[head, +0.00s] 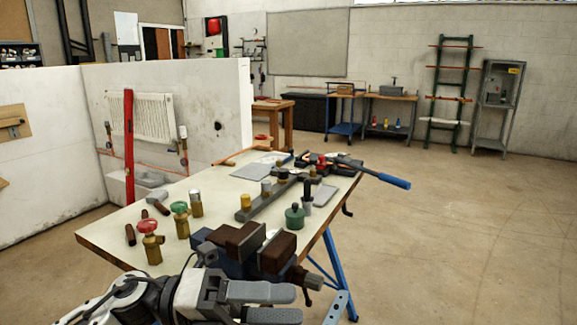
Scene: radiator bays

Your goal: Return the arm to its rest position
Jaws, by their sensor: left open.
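My left arm comes in from the bottom left. Its gripper (268,304) is at the bottom of the head view, pointing right. Its two grey fingers are a little apart with nothing visible between them. It is in front of the bench's near edge and close to the vise (245,248), overlapping its lower part in the picture. I cannot tell whether they touch. My right gripper is not in view.
The workbench (105,233) bears valves with a red handle (148,227) and a green handle (180,208), a green pot (295,217), a fittings rack (262,203) and a blue-handled tool (394,181). A radiator (148,118) hangs behind. Floor (450,230) at right is clear.

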